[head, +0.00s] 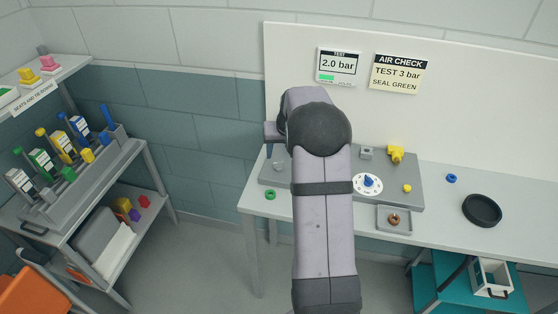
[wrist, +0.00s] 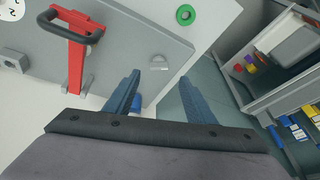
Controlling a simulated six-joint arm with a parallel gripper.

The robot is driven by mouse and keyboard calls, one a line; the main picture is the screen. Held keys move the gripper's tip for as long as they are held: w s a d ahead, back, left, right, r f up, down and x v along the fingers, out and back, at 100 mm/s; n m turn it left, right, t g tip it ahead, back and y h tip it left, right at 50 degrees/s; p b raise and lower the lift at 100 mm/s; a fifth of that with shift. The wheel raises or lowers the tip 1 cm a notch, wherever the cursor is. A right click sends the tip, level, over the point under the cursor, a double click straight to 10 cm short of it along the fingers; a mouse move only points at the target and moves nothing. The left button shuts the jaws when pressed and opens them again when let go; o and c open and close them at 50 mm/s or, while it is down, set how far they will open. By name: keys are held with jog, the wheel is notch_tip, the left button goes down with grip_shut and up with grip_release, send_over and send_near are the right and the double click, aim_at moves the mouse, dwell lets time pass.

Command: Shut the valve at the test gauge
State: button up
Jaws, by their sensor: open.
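The test gauge (head: 338,66) is a wall display reading 2.0 bar with a green bar. On the grey panel (head: 415,195) below is a white dial (head: 367,190) with a blue knob (head: 369,181); I cannot tell whether this is the valve. In the wrist view a red lever (wrist: 76,62) with a black looped handle (wrist: 62,18) stands on the panel, left of my gripper; my arm hides it in the head view. My gripper (wrist: 147,80) is open and empty over the panel's edge, apart from the lever. The fingers are partly visible in the head view.
A yellow fitting (head: 396,154), a yellow knob (head: 407,188) and a small tray (head: 394,228) with a brown ring are at the panel. A green ring (head: 270,195) and a black dish (head: 482,210) lie on the bench. A shelf (head: 150,160) with coloured items stands left.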

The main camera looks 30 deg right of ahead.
aim_at(279, 168)
jog(key=shift+w+d+n, duration=0.1)
jog(key=shift+n, duration=1)
jog(key=shift+p+x, duration=1.45)
jog(key=shift+x, duration=2.15)
jog(key=c, duration=1)
